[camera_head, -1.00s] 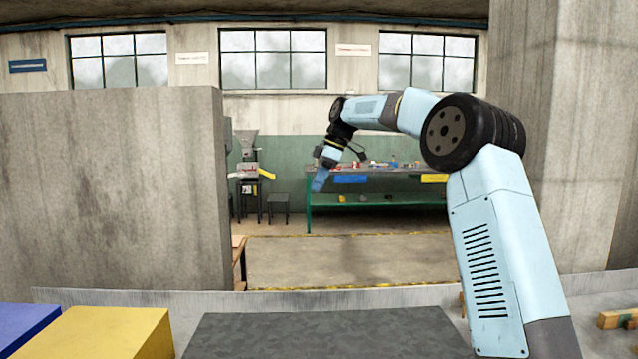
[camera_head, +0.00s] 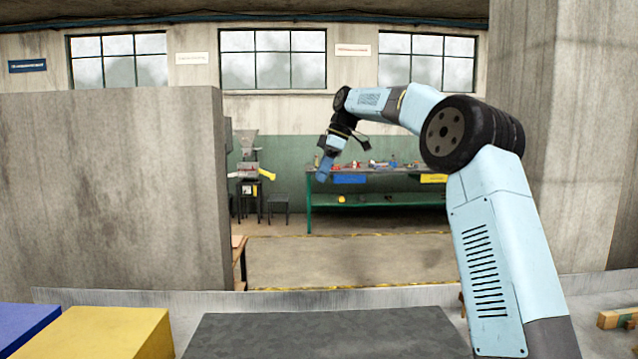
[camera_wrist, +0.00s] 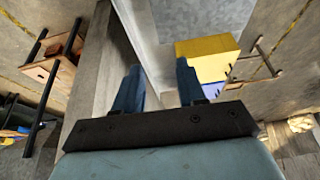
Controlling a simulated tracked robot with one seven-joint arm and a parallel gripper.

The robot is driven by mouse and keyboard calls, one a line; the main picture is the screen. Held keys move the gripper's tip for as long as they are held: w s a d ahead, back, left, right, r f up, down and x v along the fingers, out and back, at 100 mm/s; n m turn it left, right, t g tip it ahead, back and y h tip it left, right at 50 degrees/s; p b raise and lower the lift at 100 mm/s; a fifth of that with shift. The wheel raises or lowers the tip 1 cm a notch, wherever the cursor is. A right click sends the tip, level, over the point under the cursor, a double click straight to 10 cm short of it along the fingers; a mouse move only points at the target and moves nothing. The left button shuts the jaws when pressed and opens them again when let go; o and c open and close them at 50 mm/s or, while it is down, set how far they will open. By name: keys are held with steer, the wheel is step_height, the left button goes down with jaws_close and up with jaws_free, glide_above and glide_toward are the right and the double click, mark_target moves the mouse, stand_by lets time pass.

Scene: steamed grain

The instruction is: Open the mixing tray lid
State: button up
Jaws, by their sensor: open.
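My gripper (camera_head: 323,172) hangs tilted downward in the middle of the head view, held high in the air. In the wrist view its two blue fingers (camera_wrist: 160,76) are apart with nothing between them. No mixing tray or lid can be surely made out. A dark grey flat panel (camera_head: 325,333) lies at the bottom middle of the head view, well below my gripper; I cannot tell whether it belongs to the tray. No contact between my gripper and anything shows.
A yellow block (camera_head: 105,333) and a blue block (camera_head: 25,325) sit at lower left; the yellow block shows in the wrist view (camera_wrist: 207,47). A tall concrete wall (camera_head: 110,190) stands left. A workbench (camera_head: 380,172) stands far back. Open floor lies between.

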steer(key=v, duration=1)
steer(key=shift+r, duration=0.2)
steer(key=shift+c, duration=0.4)
